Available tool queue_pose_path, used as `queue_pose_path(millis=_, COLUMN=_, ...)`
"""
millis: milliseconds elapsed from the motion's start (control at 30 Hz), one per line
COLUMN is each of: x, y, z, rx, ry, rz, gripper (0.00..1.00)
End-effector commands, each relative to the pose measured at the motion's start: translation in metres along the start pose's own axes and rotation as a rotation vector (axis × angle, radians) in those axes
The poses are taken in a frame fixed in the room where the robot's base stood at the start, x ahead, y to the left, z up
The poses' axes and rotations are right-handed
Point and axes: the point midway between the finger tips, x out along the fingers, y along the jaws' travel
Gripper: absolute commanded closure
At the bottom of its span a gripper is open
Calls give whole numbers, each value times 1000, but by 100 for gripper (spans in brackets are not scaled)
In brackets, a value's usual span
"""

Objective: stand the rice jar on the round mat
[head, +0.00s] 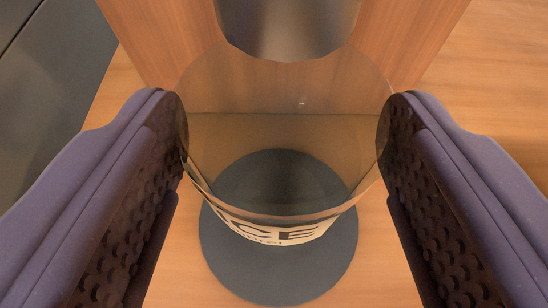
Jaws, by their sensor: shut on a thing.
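My gripper (284,125) is shut on the jar, one dark studded finger pad at each side of the glass. The round mat (280,285) is dark grey and lies flat on the wooden surface. It shows below the jar and through its glass, so the jar is over the mat. I cannot tell whether the jar's base touches the mat.
A wooden upright panel or block (400,35) stands behind the jar. A dark grey surface (50,75) lies at the upper left, beyond the edge of the wood. The wooden surface (375,270) around the mat looks bare where it shows.

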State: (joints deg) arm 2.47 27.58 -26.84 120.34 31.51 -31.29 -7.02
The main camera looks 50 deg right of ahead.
Motion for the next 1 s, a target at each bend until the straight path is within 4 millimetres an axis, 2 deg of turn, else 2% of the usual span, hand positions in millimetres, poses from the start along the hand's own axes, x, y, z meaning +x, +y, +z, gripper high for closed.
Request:
queue_pose_path(millis=33, x=5, y=0, z=12, rx=0, ry=1, rz=0, gripper=100)
queue_pose_path(millis=67, x=6, y=0, z=14, rx=0, ry=1, rz=0, gripper=100)
queue_pose_path(millis=433, x=7, y=0, z=16, rx=0, ry=3, rz=-1, gripper=100)
queue_pose_path(millis=467, x=7, y=0, z=17, rx=-1, ry=2, rz=-1, gripper=29)
queue_pose_path(millis=567, x=6, y=0, z=16, rx=-1, ry=2, rz=-1, gripper=6)
queue_pose_path(millis=867, x=6, y=0, z=14, rx=0, ry=2, rz=-1, gripper=6)
queue_pose_path(millis=1000, x=-7, y=0, z=11, rx=1, ry=1, rz=-1, gripper=6)
